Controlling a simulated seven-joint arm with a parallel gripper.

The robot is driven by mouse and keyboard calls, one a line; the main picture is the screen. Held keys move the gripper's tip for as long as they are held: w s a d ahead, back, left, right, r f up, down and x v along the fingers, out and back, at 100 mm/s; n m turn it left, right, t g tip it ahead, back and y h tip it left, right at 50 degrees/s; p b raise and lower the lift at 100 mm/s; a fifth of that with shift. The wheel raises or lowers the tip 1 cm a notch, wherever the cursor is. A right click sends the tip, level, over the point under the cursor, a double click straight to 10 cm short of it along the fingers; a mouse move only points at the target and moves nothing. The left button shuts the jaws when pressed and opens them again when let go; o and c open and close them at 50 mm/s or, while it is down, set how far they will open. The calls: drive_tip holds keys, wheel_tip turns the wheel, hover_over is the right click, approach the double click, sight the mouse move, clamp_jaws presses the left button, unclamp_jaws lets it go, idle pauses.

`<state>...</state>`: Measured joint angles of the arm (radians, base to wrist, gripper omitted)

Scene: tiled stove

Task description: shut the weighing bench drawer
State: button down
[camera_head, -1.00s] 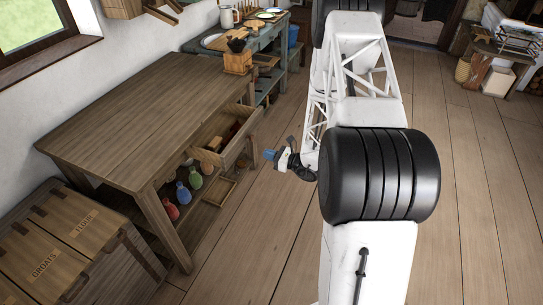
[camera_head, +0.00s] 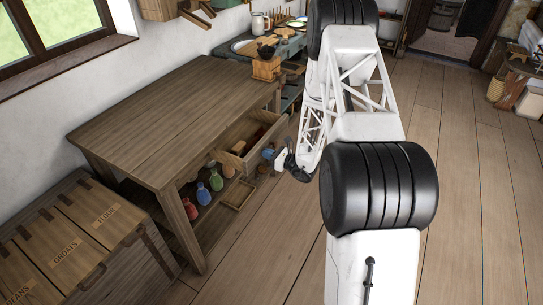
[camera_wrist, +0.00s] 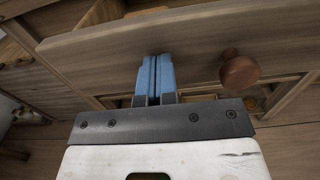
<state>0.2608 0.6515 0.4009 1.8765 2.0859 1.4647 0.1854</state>
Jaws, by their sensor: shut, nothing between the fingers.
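The weighing bench (camera_head: 170,115) is a wooden table with a drawer (camera_head: 248,157) pulled out under its top. Items lie inside the drawer, too small to make out. In the wrist view the drawer front (camera_wrist: 205,50) spans the picture, with a round reddish-brown knob (camera_wrist: 239,70). My gripper (camera_head: 268,154) is just outside the drawer front. In the wrist view its two blue fingers (camera_wrist: 155,75) are together with nothing between them. Their tips are at the drawer front, left of the knob; I cannot tell whether they touch it.
A lower shelf of the bench holds coloured bottles (camera_head: 203,193) and a small wooden tray (camera_head: 237,194). Wooden chests (camera_head: 65,240) stand at the front left. A counter with dishes (camera_head: 245,46) is behind. The plank floor (camera_head: 460,150) at the right is clear.

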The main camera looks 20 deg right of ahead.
sight(228, 145)
idle(0.4)
drive_tip(key=x, duration=2)
drive_tip(key=shift+f, duration=0.1)
drive_tip(key=shift+w+a, duration=0.4)
drive_tip(key=shift+a, duration=0.1)
drive_tip(key=shift+s, duration=0.1)
drive_tip(key=v, duration=1.5)
